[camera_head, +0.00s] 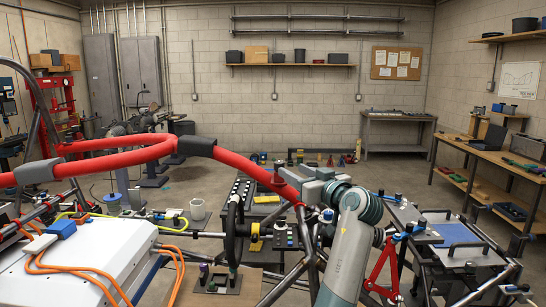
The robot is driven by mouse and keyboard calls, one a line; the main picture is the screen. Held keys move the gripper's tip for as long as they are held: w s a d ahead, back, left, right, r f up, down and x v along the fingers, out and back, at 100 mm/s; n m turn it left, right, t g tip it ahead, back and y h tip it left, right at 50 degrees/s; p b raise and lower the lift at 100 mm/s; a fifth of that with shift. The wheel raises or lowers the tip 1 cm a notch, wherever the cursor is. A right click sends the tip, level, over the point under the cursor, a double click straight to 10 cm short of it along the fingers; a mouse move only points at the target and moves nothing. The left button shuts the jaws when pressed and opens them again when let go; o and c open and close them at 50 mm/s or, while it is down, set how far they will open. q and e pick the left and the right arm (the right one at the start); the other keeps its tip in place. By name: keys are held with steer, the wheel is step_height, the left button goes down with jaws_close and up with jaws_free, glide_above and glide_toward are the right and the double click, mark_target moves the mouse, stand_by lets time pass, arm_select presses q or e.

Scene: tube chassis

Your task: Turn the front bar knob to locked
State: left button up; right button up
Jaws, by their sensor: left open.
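A red padded tube bar (110,160) of the chassis runs in from the left and slopes down to the right, with dark grey sleeves on it. My left gripper (288,181) is at the lower right end of this bar, at the end of my grey arm with teal joints. It is open, and its fingers are small and close to the red tube. Contact cannot be told. I cannot clearly make out the front bar knob; it may be hidden by the gripper or the tube. My right gripper is not in view.
A black steering wheel (232,232) stands below the bar. A white box (75,265) with orange cables is at lower left. Open floor lies behind, before the back bench (395,116).

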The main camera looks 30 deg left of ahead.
mark_target(276, 162)
arm_select(q)
steer(key=p+x, duration=0.6)
steer(key=x, duration=0.7)
steer(key=c, duration=1)
steer(key=b, duration=0.2)
steer(key=g+b, duration=0.1)
steer(key=b, duration=0.1)
steer(key=shift+f+n+y, duration=0.25)
steer(key=shift+n+y, duration=0.05)
steer(key=shift+n, duration=0.1)
steer(key=shift+c, duration=0.4)
steer(key=shift+s, duration=0.1)
steer(key=shift+r+b, duration=0.2)
steer(key=shift+b, duration=0.2)
